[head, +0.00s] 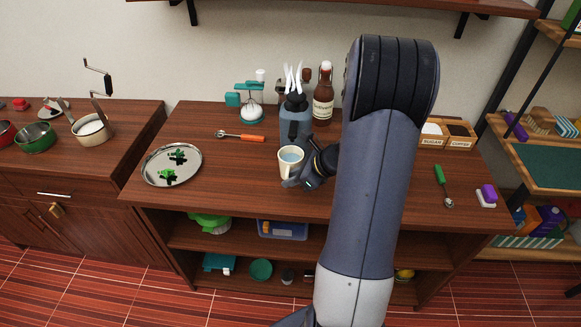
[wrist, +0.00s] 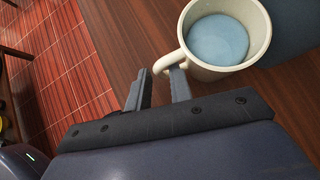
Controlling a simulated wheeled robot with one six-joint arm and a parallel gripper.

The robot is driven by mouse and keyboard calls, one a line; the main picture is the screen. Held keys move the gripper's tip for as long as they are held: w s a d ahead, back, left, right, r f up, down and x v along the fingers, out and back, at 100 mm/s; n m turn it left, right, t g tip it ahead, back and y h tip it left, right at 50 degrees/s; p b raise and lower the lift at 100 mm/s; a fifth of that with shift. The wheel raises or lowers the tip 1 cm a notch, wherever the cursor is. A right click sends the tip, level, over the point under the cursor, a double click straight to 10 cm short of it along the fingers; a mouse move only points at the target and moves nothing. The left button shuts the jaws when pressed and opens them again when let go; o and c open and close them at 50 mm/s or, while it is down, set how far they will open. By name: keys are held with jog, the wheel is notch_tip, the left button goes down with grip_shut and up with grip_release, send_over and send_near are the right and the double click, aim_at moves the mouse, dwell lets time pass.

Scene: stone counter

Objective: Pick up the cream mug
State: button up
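The cream mug (head: 285,170) stands upright on the dark wood counter, its inside or contents light blue. In the wrist view the mug (wrist: 237,70) is at the upper right, its handle pointing left towards my fingers. My gripper (wrist: 160,82) is open, with a gap between its two fingers. The handle's outer end lies near the gap; the right fingertip overlaps the handle loop and the left one is outside it. I cannot tell whether either touches. In the head view my gripper (head: 295,180) is at the mug's lower right, partly hidden by my arm.
A blue utensil holder (head: 295,121) stands just behind the mug, with a brown bottle (head: 323,100) behind right. A round metal tray (head: 151,170) is to the left, an orange-handled tool (head: 245,137) between. The counter's front edge is close by.

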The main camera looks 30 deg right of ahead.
jog(key=shift+c, duration=0.4)
grip_shut()
jog(key=shift+r, duration=0.2)
